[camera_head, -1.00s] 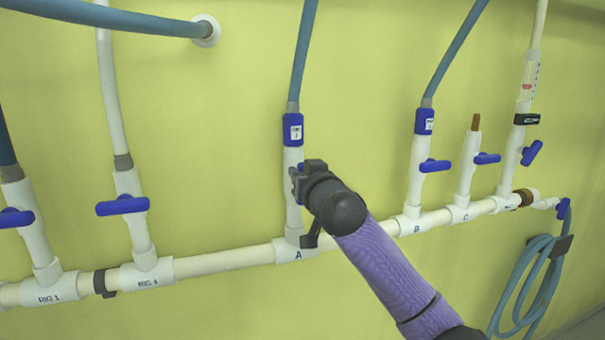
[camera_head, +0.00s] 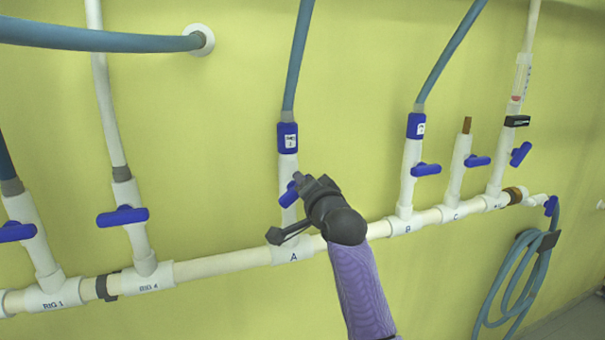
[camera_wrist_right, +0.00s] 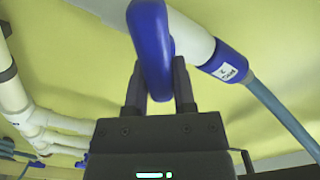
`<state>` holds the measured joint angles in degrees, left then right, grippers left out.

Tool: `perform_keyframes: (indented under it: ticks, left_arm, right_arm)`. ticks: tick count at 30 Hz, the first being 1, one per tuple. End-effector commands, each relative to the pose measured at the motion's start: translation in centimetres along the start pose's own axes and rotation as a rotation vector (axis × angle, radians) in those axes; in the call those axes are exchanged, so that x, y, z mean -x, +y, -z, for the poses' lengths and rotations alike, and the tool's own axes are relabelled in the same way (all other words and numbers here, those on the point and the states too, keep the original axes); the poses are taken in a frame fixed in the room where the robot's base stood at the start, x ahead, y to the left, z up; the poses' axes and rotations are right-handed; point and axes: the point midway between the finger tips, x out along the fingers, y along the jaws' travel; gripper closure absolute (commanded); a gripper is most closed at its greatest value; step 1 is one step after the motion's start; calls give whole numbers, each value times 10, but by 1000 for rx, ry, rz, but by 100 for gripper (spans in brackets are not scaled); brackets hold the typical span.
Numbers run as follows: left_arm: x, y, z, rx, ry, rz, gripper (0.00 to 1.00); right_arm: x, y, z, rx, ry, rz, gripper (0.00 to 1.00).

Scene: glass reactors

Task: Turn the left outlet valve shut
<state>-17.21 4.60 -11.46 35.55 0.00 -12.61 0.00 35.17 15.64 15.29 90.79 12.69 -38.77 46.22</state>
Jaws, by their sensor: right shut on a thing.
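The valve on the white branch pipe marked A has a blue handle (camera_head: 289,192), partly hidden behind my right gripper (camera_head: 304,184). In the right wrist view the blue handle (camera_wrist_right: 150,40) rises between the two dark fingers of the right gripper (camera_wrist_right: 160,88), which is shut on it. In the head view the visible part of the handle is tilted, slanting across its pipe. The blue collar (camera_head: 288,138) with a white label sits above it, joined to a blue hose. My left gripper is not in view.
Branch B has a blue valve handle (camera_head: 425,169) and branch C another (camera_head: 477,161). To the left stand RIG 4's handle (camera_head: 122,216) and RIG 1's handle (camera_head: 16,232). A white main pipe (camera_head: 225,263) runs along below. A coiled hose (camera_head: 512,285) hangs at right.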

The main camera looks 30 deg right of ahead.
Motion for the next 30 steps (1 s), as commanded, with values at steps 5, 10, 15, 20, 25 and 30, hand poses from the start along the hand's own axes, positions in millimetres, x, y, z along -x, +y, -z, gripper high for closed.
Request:
perform_keyframes:
  ticks: [5, 10, 15, 20, 25, 30]
  left_arm:
    - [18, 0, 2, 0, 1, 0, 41]
    - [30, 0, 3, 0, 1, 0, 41]
    - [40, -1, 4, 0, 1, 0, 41]
    - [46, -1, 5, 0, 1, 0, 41]
    - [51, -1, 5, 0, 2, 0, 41]
    - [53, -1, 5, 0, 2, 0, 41]
  right_arm:
    - [0, 1, 1, -167, -2, -3, 100]
    - [0, 5, 0, -317, -2, -4, 100]
    - [0, 8, -1, -448, -2, -4, 100]
    - [0, 10, -2, -544, -1, -3, 100]
    - [0, 12, -4, -614, -2, -3, 100]
    - [0, 13, -4, -653, -1, -2, 100]
